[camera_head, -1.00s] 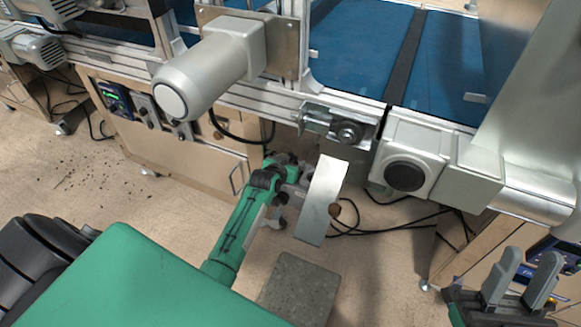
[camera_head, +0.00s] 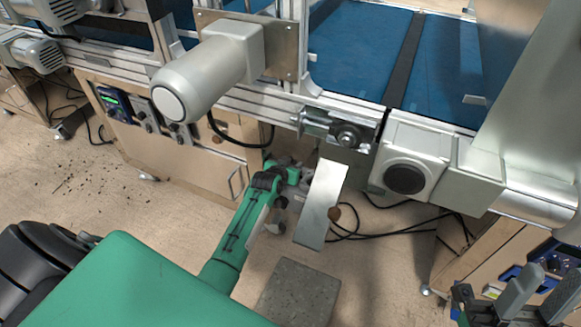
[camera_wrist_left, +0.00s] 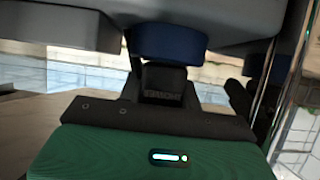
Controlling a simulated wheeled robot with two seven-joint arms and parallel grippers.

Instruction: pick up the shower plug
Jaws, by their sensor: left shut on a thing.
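My left arm reaches in from the left in the head view, its green forearm running under the conveyor. Its gripper (camera_head: 296,182) is small there and partly covered by a pale metal plate. In the left wrist view, a dark blue round piece (camera_wrist_left: 168,42) sits at the jaws, above a black block, close to a grey surface. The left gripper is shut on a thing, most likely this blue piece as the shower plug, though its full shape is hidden. My right gripper (camera_head: 538,302) is at the bottom right, cut by the frame edge, its grey fingers apart and empty.
A conveyor with a blue belt (camera_head: 360,45) and a grey motor (camera_head: 205,75) overhang the left gripper. A wooden cabinet (camera_head: 180,165) stands behind it. Black cables (camera_head: 400,230) lie on the floor. A grey speckled block (camera_head: 298,292) is at the front.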

